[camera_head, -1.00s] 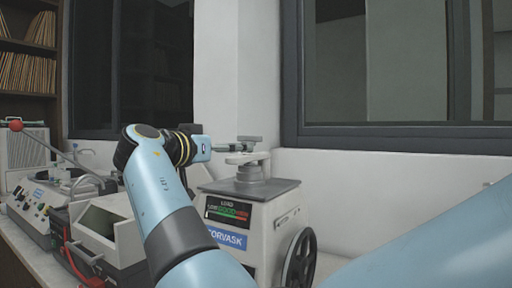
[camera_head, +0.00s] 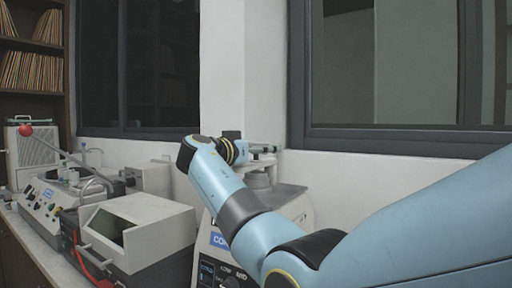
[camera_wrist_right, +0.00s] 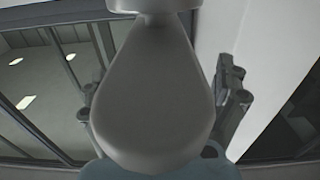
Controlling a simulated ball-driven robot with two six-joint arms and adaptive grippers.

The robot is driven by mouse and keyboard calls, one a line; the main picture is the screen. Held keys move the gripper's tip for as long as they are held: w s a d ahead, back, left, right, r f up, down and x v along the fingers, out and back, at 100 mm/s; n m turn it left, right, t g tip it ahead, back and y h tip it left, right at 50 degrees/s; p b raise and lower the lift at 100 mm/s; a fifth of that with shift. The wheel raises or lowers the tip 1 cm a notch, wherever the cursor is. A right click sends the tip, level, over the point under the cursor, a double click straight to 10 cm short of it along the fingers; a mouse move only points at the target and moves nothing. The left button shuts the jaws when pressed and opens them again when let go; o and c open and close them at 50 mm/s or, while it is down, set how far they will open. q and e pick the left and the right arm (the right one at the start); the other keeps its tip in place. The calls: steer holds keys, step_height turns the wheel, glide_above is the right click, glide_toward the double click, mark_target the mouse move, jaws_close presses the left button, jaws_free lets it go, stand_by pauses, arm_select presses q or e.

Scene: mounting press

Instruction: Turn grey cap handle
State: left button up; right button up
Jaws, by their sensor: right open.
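The mounting press (camera_head: 293,207) stands on the bench, its front partly hidden behind my right arm. Its grey cap handle (camera_head: 262,165) is on top, mostly covered by my right wrist and gripper in the head view. In the right wrist view a large grey, teardrop-shaped part, apparently the cap handle (camera_wrist_right: 152,95), fills the middle. My right gripper (camera_head: 265,149) is at the top of the press. In the wrist view the right gripper (camera_wrist_right: 158,100) is open, with one finger on each side of the grey part. Contact cannot be told. My left gripper is out of view.
A white-and-black machine with a sloped window (camera_head: 140,232) stands left of the press. Another bench device (camera_head: 65,200) with knobs and a red-ended lever is farther left. A wall and a dark window frame (camera_head: 390,140) lie close behind the press.

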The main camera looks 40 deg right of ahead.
steer(key=shift+c, duration=0.3)
steer(key=c, duration=1.1)
